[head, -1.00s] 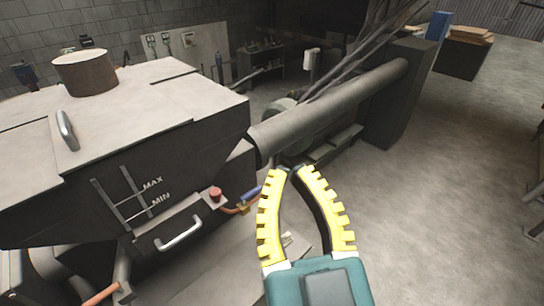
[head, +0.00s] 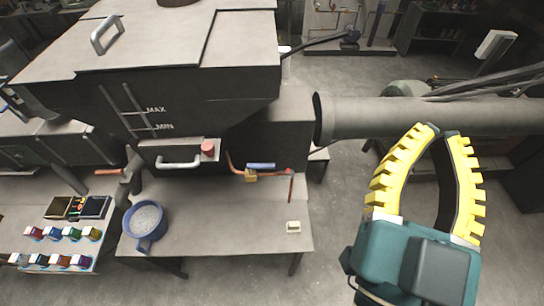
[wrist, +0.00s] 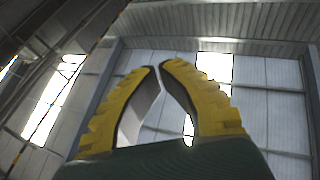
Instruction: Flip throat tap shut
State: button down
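The tap is a blue lever (head: 261,165) over a brass body (head: 251,177) on a thin copper pipe (head: 236,163), below the dark hopper. The lever lies roughly level, along the pipe's horizontal run. My gripper (head: 442,130) is at the right in the head view, well to the right of the tap and apart from it. Its yellow toothed fingers bow outward and their tips come together with nothing between them. The wrist view shows the gripper (wrist: 159,67) pointing at the roof and windows; the tap is not in that view.
The dark hopper (head: 185,90) has a white drawer handle (head: 178,163) and red knob (head: 208,147). A thick grey tube (head: 410,117) lies behind my gripper. A blue bucket (head: 145,222) and small pale block (head: 293,227) stand on the bench (head: 220,235). Floor right of the bench is clear.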

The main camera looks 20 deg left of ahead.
jog(key=w+a+f+n+g+y+b, duration=0.1)
jog(key=w+a+f, duration=0.4)
jog(key=f, duration=0.6)
jog(key=w+a+f+n+g+y+b, duration=0.2)
jog(key=w+a+f+g+b, duration=0.2)
jog(key=a+f, duration=0.6)
jog(key=w+a+f+n+g+y+b, duration=0.1)
jog(key=w+a+f+b, duration=0.4)
jog(key=f, duration=0.9)
jog(key=a+g+y, duration=0.1)
jog(key=a+g, duration=0.1)
jog(key=shift+w+a+n+g+y, duration=0.25)
jog(key=shift+w+n+g+y, duration=0.05)
jog(key=shift+w+g, duration=0.1)
jog(key=p+x, duration=0.1)
jog(key=x, duration=0.9)
jog(key=shift+s+d+f+p, duration=0.25)
jog(key=shift+s+f, duration=0.1)
jog(key=shift+s, duration=0.2)
jog(key=shift+s+d+f+p, duration=0.15)
jog(key=shift+s+f+p, duration=0.15)
jog(key=shift+s+f, duration=0.15)
jog(key=shift+s+d+f+p, duration=0.2)
jog(key=shift+s+f+p, duration=0.1)
jog(key=shift+s, duration=0.3)
